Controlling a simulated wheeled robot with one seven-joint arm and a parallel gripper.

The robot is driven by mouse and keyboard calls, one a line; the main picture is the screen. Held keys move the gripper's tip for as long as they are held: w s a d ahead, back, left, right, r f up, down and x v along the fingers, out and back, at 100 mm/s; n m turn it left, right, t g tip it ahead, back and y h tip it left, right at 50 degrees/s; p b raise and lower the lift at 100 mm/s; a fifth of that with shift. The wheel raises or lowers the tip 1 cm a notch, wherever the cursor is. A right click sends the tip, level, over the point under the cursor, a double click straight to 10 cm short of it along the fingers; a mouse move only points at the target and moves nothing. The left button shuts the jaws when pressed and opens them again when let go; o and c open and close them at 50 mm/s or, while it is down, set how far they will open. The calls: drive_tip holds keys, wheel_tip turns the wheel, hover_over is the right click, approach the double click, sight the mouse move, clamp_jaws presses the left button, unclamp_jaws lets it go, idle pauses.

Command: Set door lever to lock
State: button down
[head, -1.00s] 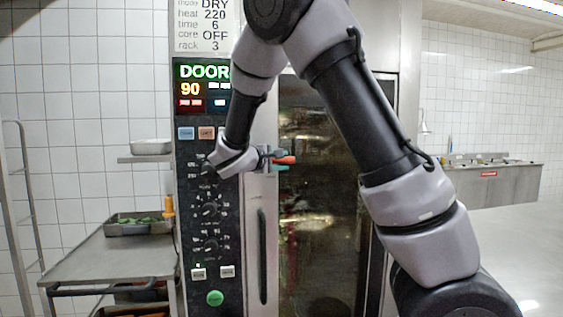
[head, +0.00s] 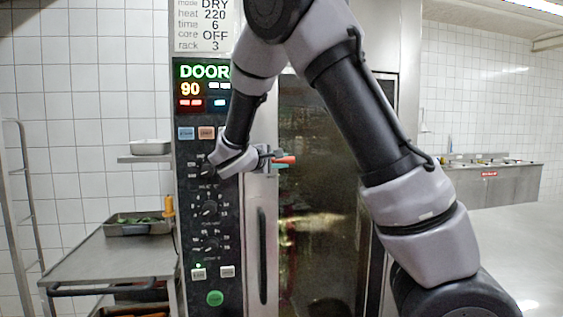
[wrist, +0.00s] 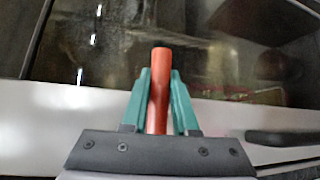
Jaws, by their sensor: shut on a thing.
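The lever's base is hidden by my gripper and wrist. The oven door (head: 318,200) has dark glass and looks closed. The lit display (head: 204,72) reads "DOOR" above "90".
The control panel (head: 210,225) with knobs and buttons is left of the door, partly behind my wrist. A dark vertical handle (head: 262,255) is below the lever. A steel table (head: 110,257) with a tray (head: 128,229) stands at left. The floor at right is clear.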

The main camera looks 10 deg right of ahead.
drive_tip(key=shift+f, duration=0.15)
idle(0.7)
drive_tip(key=shift+f+m+g+y, duration=0.5)
drive_tip(key=shift+f+m+y, duration=0.3)
drive_tip(key=shift+y, duration=0.3)
drive_tip(key=shift+a+f+m+g+y, duration=0.2)
drive_tip(key=shift+a+f+m+y, duration=0.1)
drive_tip(key=shift+f+m+y, duration=0.25)
drive_tip(key=shift+a+f+m+g+y, duration=0.25)
drive_tip(key=shift+f+m+y, duration=0.1)
drive_tip(key=shift+f+y, duration=0.25)
drive_tip(key=shift+a+f+m+g+y, duration=0.25)
drive_tip(key=shift+a+f+m+y, duration=0.35)
drive_tip(key=shift+y, duration=0.55)
drive_tip(key=shift+a+f+m+y, duration=0.5)
drive_tip(key=shift+a+m+y, duration=0.15)
drive_tip(key=shift+y, duration=0.35)
drive_tip(key=a+y, duration=0.1)
drive_tip(key=a+f+m+y, duration=0.1)
drive_tip(key=y, duration=0.1)
drive_tip(key=shift+a+m, duration=0.25)
drive_tip(key=shift+a+m+y, duration=0.4)
drive_tip(key=shift+a+y, duration=0.3)
drive_tip(key=shift+y, duration=0.2)
